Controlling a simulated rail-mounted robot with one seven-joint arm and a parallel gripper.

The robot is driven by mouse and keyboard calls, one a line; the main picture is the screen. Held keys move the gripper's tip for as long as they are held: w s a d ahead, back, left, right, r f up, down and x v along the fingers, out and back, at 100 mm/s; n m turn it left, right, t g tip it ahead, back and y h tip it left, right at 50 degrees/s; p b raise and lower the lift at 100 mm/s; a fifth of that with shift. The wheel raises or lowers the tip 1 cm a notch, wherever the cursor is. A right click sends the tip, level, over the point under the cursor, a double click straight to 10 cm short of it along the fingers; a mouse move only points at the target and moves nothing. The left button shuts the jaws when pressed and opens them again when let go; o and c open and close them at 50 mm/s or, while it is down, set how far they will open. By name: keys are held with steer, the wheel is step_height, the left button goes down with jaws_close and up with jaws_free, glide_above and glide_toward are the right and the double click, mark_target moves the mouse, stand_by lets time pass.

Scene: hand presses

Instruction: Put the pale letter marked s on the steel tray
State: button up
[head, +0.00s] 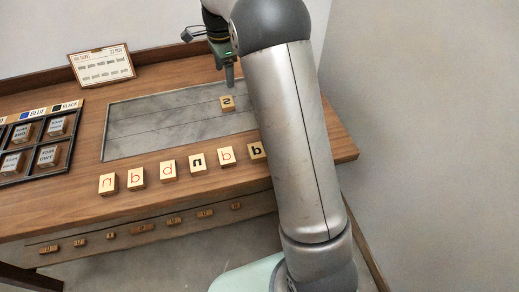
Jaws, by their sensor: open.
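The pale letter block marked s (227,103) lies on the right part of the grey steel tray (150,128), its dark mark facing up and looking mirrored, like a 2. My gripper (230,86) is open and empty, pointing down just above and behind the block. It looks apart from the block, though the exact gap is hard to judge. My arm hides the tray's right end.
A row of pale letter blocks (167,169) stands along the table's front, the rightmost one (256,151) partly behind my arm. A dark compartment case (38,146) with labelled blocks is at left. A card (102,66) stands behind the tray. The tray's left and middle are bare.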

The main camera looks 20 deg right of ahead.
steer(key=s+r+n, duration=0.2)
steer(key=s+n, duration=0.2)
steer(key=s, duration=0.5)
steer(key=s+r+n, duration=0.2)
steer(key=s+n, duration=0.2)
steer(key=s, duration=0.4)
steer(key=s+f+n, duration=0.2)
steer(key=s+n, duration=0.2)
steer(key=s, duration=0.6)
steer(key=s+f+n, duration=0.3)
steer(key=s+n, duration=0.2)
steer(key=s, duration=0.5)
steer(key=shift+a+f, duration=0.15)
steer(key=shift+a, duration=0.3)
steer(key=shift+s, duration=0.1)
